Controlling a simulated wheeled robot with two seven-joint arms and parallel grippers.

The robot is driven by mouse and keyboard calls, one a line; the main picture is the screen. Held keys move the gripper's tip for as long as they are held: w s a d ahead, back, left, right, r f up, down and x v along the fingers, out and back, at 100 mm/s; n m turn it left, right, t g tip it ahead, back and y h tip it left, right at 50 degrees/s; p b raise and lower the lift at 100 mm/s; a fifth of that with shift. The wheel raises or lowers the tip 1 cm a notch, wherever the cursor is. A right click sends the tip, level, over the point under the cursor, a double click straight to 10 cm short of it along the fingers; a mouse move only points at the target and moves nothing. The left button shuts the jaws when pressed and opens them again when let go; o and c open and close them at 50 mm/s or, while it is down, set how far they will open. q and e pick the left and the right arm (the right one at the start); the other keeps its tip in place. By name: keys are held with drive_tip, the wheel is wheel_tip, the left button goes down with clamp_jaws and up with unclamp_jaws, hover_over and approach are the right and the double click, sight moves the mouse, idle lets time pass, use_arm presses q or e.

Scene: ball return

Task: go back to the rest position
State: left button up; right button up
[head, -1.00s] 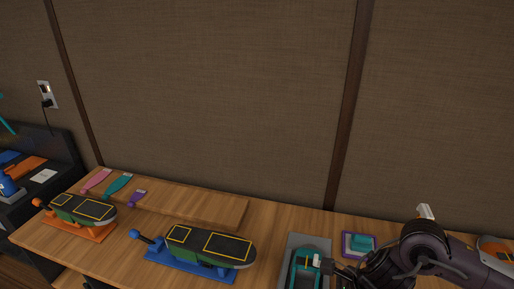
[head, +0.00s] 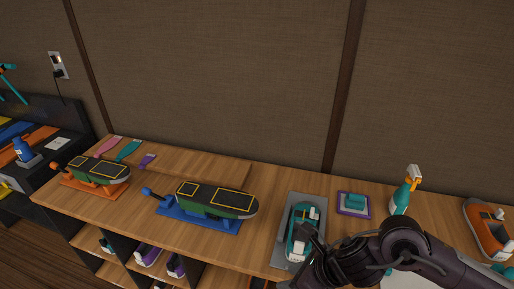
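My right arm comes in from the lower right. Its gripper (head: 312,238) is at the near end of a teal and white shoe-like item (head: 299,226) on a grey mat (head: 284,249). The gripper overlaps the item in the picture; I cannot tell whether they touch. The fingers are dark and small here, so their opening does not show. My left gripper is not in view.
The wooden counter (head: 130,208) carries a blue stand (head: 205,215), an orange stand (head: 95,188), a purple-edged tray (head: 342,208), a spray bottle (head: 401,197) and an orange shoe-like item (head: 484,230). Shelves with shoes lie below. A brown wall stands behind.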

drive_tip(key=a+r+m+t+y, duration=0.1)
drive_tip(key=a+r+m+t, duration=0.5)
drive_tip(key=m, duration=0.5)
drive_tip(key=d+f+m+g+h, duration=0.1)
drive_tip(key=d+f+m+h, duration=0.3)
drive_tip(key=m, duration=0.8)
drive_tip(key=d+r+m+g+h, duration=0.1)
drive_tip(key=d+m, duration=0.6)
drive_tip(key=m, duration=0.5)
drive_tip(key=s+d+f+m+g+h, duration=0.2)
drive_tip(key=s+d+f+m+g, duration=0.25)
drive_tip(key=s+d+m, duration=0.35)
drive_tip(key=s+a+f+m+b, duration=0.1)
drive_tip(key=s+f, duration=0.1)
drive_tip(key=f, duration=1.5)
drive_tip(key=s+f+b, duration=0.1)
drive_tip(key=s+f, duration=0.1)
drive_tip(key=f, duration=1.6)
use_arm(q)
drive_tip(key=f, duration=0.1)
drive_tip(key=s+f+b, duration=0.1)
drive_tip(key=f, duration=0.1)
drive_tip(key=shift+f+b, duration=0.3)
use_arm(e)
drive_tip(key=s+d+f+g, duration=0.1)
drive_tip(key=s+d+f, duration=0.2)
drive_tip(key=s+f, duration=1.4)
drive_tip(key=shift+s+f+g, duration=0.25)
drive_tip(key=shift+s+g, duration=0.1)
drive_tip(key=shift+s, duration=0.3)
